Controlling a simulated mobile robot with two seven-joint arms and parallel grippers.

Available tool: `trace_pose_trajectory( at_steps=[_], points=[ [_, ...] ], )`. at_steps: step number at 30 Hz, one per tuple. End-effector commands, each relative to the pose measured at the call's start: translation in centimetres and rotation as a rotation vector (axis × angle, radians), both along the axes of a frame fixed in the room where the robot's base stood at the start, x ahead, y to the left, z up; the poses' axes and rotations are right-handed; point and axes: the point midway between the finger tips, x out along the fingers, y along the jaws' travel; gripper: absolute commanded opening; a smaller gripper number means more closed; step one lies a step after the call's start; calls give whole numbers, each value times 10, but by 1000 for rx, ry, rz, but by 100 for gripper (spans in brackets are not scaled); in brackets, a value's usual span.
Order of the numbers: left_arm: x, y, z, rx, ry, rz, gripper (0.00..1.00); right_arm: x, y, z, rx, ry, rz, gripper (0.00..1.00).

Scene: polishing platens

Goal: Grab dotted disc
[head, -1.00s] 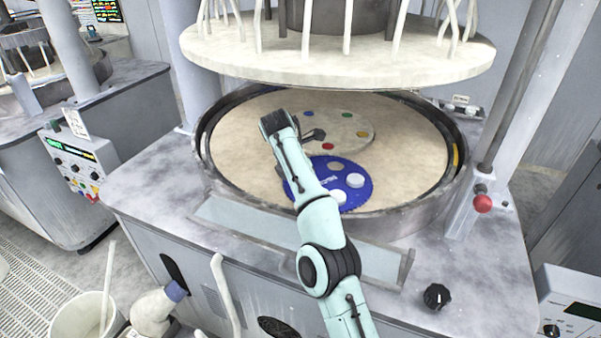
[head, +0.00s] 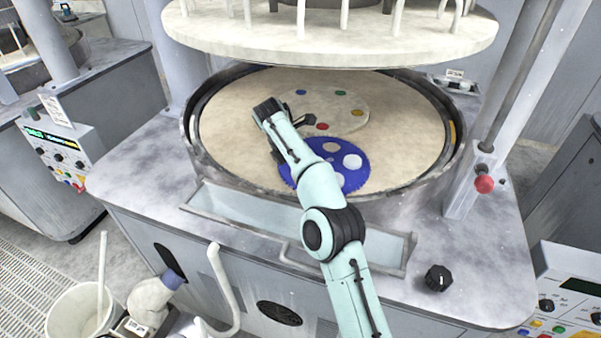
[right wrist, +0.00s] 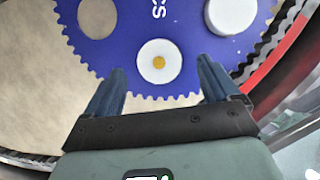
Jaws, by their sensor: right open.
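A white disc with one orange dot (right wrist: 159,61) sits in a blue toothed carrier (right wrist: 110,62), which also shows in the head view (head: 299,172). My right gripper (right wrist: 160,77) is open, its two fingers apart over the carrier's toothed edge. The dotted disc lies between and just beyond the fingertips, and no finger visibly touches it. A plain white disc (right wrist: 222,15) and an empty-looking round opening (right wrist: 97,18) are also in the carrier. In the head view my arm covers part of the carrier and the right fingers are not clear. My left gripper is out of view.
The carrier lies on a beige platen (head: 405,135) within a raised ring wall (head: 460,150). A pale plate with coloured dots (head: 345,113) lies behind it. A large upper plate (head: 330,45) hangs above. A red knob (head: 484,184) is at right, a white bucket (head: 80,312) at lower left.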

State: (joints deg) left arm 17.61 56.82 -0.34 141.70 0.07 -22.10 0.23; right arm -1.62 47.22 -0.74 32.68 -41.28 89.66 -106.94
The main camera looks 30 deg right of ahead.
Motion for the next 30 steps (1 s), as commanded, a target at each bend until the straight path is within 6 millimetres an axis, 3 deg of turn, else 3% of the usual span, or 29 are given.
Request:
trace_pose_trajectory(
  at_steps=[4, 13, 14, 19, 30],
  points=[
    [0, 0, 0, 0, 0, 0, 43, 2, -7, -19, 1, 2, -1, 89],
    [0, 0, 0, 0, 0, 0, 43, 2, -10, -26, 1, 4, -1, 89],
    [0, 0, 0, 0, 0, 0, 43, 2, -10, -27, 1, 4, -1, 82],
    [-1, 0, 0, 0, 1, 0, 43, 2, -9, -28, 2, 7, 0, 27],
    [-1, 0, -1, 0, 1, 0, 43, 1, -8, -29, 5, 11, 0, 25]
  ],
)
